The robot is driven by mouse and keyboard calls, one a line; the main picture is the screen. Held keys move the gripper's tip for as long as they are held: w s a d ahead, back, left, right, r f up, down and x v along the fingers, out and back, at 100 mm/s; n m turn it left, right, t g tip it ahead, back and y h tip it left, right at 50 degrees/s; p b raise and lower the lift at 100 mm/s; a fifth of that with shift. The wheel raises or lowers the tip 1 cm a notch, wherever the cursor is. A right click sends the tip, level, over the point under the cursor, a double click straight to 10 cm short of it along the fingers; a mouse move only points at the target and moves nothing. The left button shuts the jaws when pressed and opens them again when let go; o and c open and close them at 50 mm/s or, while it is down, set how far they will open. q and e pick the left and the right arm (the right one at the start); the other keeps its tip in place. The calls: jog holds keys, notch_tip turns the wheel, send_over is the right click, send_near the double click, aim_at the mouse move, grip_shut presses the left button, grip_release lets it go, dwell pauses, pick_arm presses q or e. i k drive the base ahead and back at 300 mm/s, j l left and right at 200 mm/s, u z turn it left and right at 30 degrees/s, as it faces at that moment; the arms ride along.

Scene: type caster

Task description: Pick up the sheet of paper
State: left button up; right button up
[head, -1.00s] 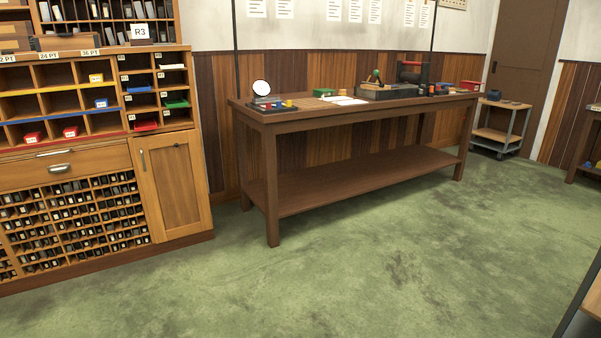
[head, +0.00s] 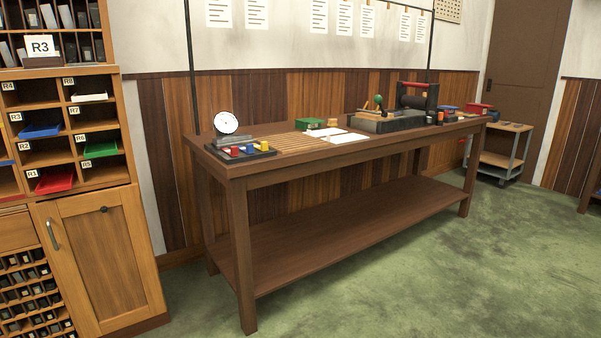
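White sheets of paper lie on top of the long wooden table: one larger sheet (head: 345,138) and a smaller-looking sheet (head: 324,132) just behind and to its left. They lie flat near the middle of the tabletop, beside a slatted wooden area. Neither of my grippers shows in the head view, and nothing touches the sheets.
The wooden table (head: 236,169) also bears a round white dial (head: 226,123), a tray of coloured blocks (head: 246,153), a green box (head: 309,124) and a dark press (head: 388,121). A wooden cabinet (head: 100,255) stands left, a cart (head: 502,160) at the far right. The green floor (head: 400,285) in front is clear.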

aim_at(352, 136)
jog(key=i+j+z, duration=0.2)
jog(key=i, duration=0.2)
jog(key=i+z, duration=0.2)
jog(key=i, duration=0.2)
jog(key=i+l, duration=0.1)
jog(key=l, duration=0.2)
jog(key=i+l, duration=0.1)
jog(key=l, duration=0.15)
jog(key=i+l, duration=0.1)
jog(key=l, duration=0.2)
jog(key=z, duration=0.05)
